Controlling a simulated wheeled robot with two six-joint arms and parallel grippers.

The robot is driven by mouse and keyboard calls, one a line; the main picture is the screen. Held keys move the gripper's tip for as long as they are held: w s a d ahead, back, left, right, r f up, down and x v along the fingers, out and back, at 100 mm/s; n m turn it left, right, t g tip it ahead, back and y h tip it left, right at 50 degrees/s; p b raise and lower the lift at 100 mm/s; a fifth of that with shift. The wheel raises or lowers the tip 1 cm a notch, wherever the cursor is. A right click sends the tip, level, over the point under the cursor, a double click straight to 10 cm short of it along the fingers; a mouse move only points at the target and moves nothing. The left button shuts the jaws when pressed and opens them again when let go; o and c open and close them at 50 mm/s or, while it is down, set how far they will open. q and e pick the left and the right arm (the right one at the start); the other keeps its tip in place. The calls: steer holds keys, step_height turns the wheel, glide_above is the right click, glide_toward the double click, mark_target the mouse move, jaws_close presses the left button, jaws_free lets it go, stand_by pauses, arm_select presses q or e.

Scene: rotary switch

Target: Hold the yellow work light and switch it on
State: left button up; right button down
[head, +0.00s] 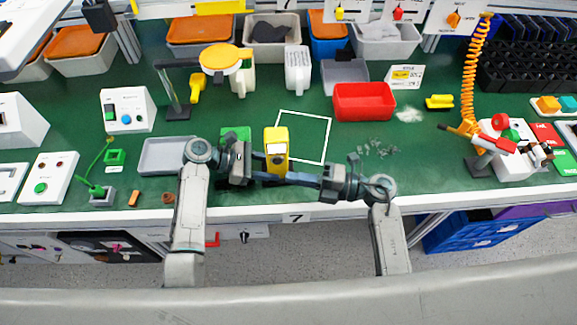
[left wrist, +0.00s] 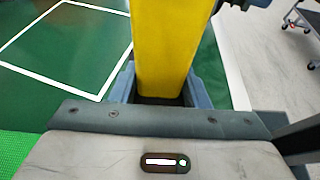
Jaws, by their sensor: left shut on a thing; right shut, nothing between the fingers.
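The yellow work light (head: 276,145) is upright near the table's front edge, with a pale panel on its upper front. My left gripper (head: 264,166) is shut on it from the left. In the left wrist view the yellow body of the light (left wrist: 165,45) stands between the fingers (left wrist: 160,88). My right gripper (head: 290,178) is shut and empty, its tips close to the light's lower right side. I cannot tell whether they touch it. The light's switch is not clearly visible.
A white square outline (head: 328,140) is on the green mat behind and right of the light. A red bin (head: 364,115) stands behind it. A grey tray (head: 160,168) is left, near my left arm. Small metal parts (head: 375,149) lie right of the outline.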

arm_select(q)
steer(key=shift+w+d+r, duration=0.1)
steer(key=shift+w, duration=0.1)
arm_select(e)
steer(key=v, duration=0.8)
steer(key=shift+w, duration=0.15)
arm_select(q)
steer(key=o, duration=1.1)
steer(key=v, duration=1.2)
